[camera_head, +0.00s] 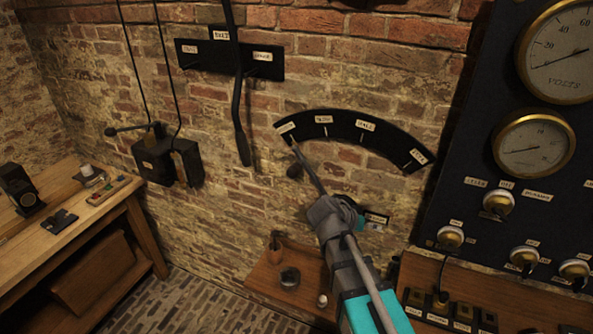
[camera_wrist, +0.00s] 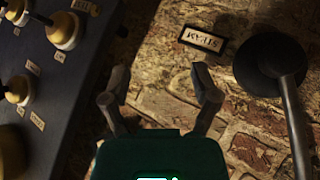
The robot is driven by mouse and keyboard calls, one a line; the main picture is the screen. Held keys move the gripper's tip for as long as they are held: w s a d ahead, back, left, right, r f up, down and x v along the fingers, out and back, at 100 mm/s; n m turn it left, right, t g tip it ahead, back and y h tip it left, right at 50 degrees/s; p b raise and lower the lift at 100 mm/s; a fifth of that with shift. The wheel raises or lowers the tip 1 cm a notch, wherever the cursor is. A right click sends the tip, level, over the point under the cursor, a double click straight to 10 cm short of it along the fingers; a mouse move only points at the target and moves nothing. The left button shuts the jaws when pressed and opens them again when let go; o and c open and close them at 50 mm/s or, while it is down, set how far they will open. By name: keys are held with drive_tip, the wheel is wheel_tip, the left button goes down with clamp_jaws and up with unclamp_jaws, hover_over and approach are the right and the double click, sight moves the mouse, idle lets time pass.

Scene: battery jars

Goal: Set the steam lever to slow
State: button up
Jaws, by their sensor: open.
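The steam lever (camera_head: 308,168) is a grey rod slanting up and left across the brick wall. Its tip is at the leftmost label of a black arc plate (camera_head: 345,128) that carries several small labels, too blurred to read surely. My gripper (camera_head: 338,205) covers the lever's lower end in the head view. In the wrist view the lever (camera_wrist: 294,120) runs down from its round black pivot (camera_wrist: 262,62), right of my gripper (camera_wrist: 161,82). A STEAM label (camera_wrist: 203,39) sits beside the pivot. My gripper is open, with only brick between its fingers, apart from the lever.
A black gauge panel (camera_head: 468,150) with brass knobs stands close on the right; it is left in the wrist view (camera_wrist: 50,85). Another long lever (camera_head: 238,110) hangs on the wall at left. A low wooden shelf (camera_head: 262,278) and a workbench (camera_head: 130,200) are below.

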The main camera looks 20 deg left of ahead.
drive_tip(key=a+r+t+b, duration=0.1)
drive_tip(key=a+r+t, duration=0.15)
drive_tip(key=a, duration=0.45)
drive_tip(key=a+r+t, duration=0.2)
drive_tip(key=a+t, duration=0.1)
drive_tip(key=a, duration=0.4)
drive_tip(key=t+y, duration=0.2)
drive_tip(key=t, duration=0.3)
approach(297, 167)
drive_tip(key=s+a, duration=0.2)
drive_tip(key=shift+d+f+g+b, duration=0.1)
drive_tip(key=shift+f+g+b, duration=0.15)
drive_tip(key=shift+f+b, duration=0.2)
drive_tip(key=shift+w, duration=0.15)
drive_tip(key=x, duration=1.3)
drive_tip(key=shift+w+f, duration=0.1)
drive_tip(key=shift+w, duration=0.2)
clamp_jaws()
